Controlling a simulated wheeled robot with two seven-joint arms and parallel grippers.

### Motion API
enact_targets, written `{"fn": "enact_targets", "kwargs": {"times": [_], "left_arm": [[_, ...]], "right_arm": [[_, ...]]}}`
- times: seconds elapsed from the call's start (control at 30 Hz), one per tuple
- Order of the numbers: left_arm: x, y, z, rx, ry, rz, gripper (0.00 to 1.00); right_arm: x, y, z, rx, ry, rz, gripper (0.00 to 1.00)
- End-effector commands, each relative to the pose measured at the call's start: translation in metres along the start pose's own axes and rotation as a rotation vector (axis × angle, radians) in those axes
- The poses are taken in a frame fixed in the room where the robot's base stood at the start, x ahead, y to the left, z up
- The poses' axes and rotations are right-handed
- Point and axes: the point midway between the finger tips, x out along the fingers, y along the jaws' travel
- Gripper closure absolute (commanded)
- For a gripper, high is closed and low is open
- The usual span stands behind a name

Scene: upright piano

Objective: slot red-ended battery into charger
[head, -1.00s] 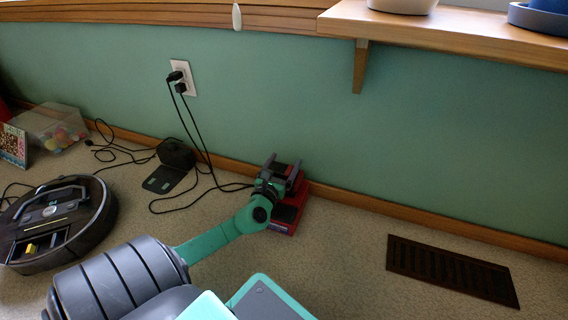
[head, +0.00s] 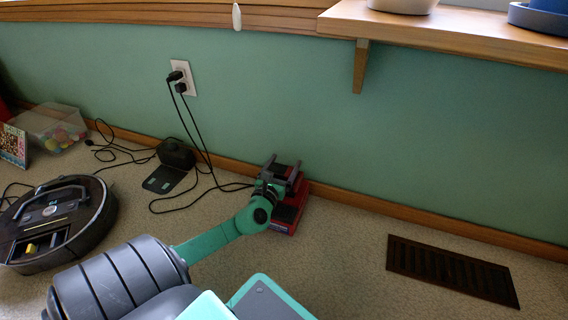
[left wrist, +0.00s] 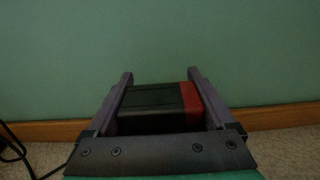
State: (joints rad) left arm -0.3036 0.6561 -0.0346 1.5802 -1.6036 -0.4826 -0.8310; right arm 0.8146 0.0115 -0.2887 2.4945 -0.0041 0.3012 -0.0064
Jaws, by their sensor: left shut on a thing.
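My left gripper (head: 281,170) is down by the wall, over the red charger (head: 289,213). It is shut on the battery (left wrist: 151,108), a black block with a red end (left wrist: 194,104) at the right in the left wrist view. The two fingers lie at the battery's two ends. The charger is a red and black box on the carpet against the baseboard. My gripper hides part of it, and I cannot tell whether the battery touches the charger's slot. My right gripper is not in view.
A dark robot vacuum (head: 57,222) sits on the carpet at the left. A black dock (head: 175,154) and loose cords lie by the wall under an outlet (head: 182,78). A brown floor vent (head: 452,270) is at the right. A wooden shelf (head: 450,38) juts out above.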

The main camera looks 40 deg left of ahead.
Motion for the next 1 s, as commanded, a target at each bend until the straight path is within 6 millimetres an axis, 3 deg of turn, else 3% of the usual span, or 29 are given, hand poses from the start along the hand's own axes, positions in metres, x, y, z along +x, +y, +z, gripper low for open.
{"fn": "enact_targets", "kwargs": {"times": [1.0], "left_arm": [[0.000,0.000,-0.015,0.000,-0.004,0.000,1.00]], "right_arm": [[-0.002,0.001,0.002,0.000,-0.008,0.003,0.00]]}}
